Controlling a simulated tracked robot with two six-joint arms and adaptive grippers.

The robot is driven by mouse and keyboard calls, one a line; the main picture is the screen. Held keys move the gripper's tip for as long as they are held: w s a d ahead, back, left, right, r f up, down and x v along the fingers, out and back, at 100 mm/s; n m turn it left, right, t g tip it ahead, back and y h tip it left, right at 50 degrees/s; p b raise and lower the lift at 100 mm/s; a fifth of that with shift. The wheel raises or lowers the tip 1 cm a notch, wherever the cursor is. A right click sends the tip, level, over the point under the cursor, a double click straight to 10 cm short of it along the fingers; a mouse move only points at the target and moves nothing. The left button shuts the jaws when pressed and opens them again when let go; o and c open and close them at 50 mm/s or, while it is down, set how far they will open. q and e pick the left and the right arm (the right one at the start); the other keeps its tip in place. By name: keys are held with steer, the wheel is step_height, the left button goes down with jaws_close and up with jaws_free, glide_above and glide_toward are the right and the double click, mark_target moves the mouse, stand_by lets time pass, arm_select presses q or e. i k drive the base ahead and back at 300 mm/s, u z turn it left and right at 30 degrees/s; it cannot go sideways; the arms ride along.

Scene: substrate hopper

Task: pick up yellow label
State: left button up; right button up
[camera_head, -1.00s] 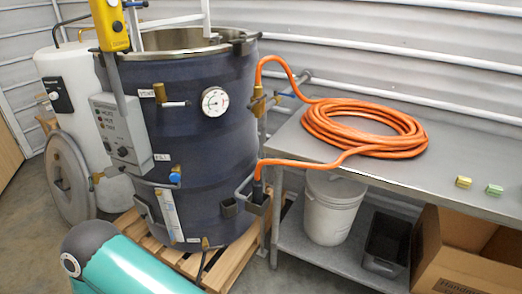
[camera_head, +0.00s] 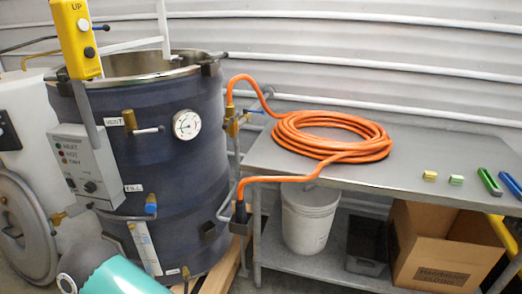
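The yellow label (camera_head: 430,176) is a small yellow block lying on the metal table (camera_head: 390,190), near its front edge and right of the orange hose. A similar small pale green label (camera_head: 456,180) lies just right of it, with a small gap between them. Neither gripper shows in the head view. Only a teal part of my own body shows at the bottom left.
A coiled orange hose (camera_head: 290,133) lies on the table and runs to the dark blue tank (camera_head: 185,180) at left. A green item (camera_head: 489,183) and a blue item (camera_head: 511,186) lie at the right. A white bucket (camera_head: 309,215) and cardboard box (camera_head: 440,250) are below.

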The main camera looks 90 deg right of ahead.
mark_target(428, 175)
steer(key=u, duration=1.55)
steer(key=i, duration=0.1)
steer(key=z, duration=2.5)
steer(key=i, duration=0.2)
steer(key=z, duration=1.7)
steer(key=i, duration=0.2)
steer(key=z, duration=1.85)
steer(key=k, duration=0.45)
steer(key=z, duration=0.45)
steer(key=i, duration=1.55)
steer(key=u, duration=0.5)
